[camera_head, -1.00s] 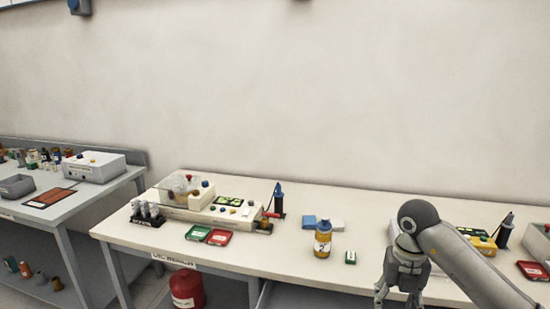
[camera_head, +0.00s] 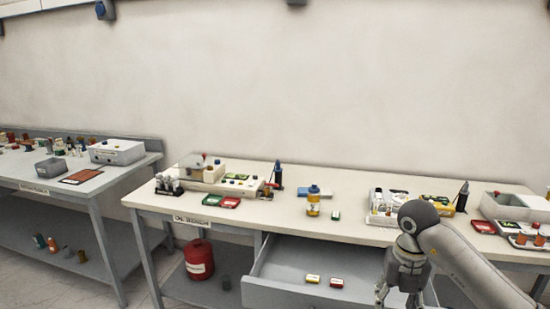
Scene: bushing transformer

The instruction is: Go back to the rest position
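My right gripper (camera_head: 400,290) comes in from the lower right with its arm, pointing down. It hangs in front of the white bench (camera_head: 340,220), over the right side of an open drawer (camera_head: 290,262). Its fingers look spread with nothing between them, though the tips run near the bottom edge. My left gripper does not show.
The open drawer holds a yellow box (camera_head: 313,279) and a red box (camera_head: 336,283). A red canister (camera_head: 198,259) stands under the bench. A white tray with vials (camera_head: 383,206) sits behind my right arm. A grey table (camera_head: 110,182) stands at left.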

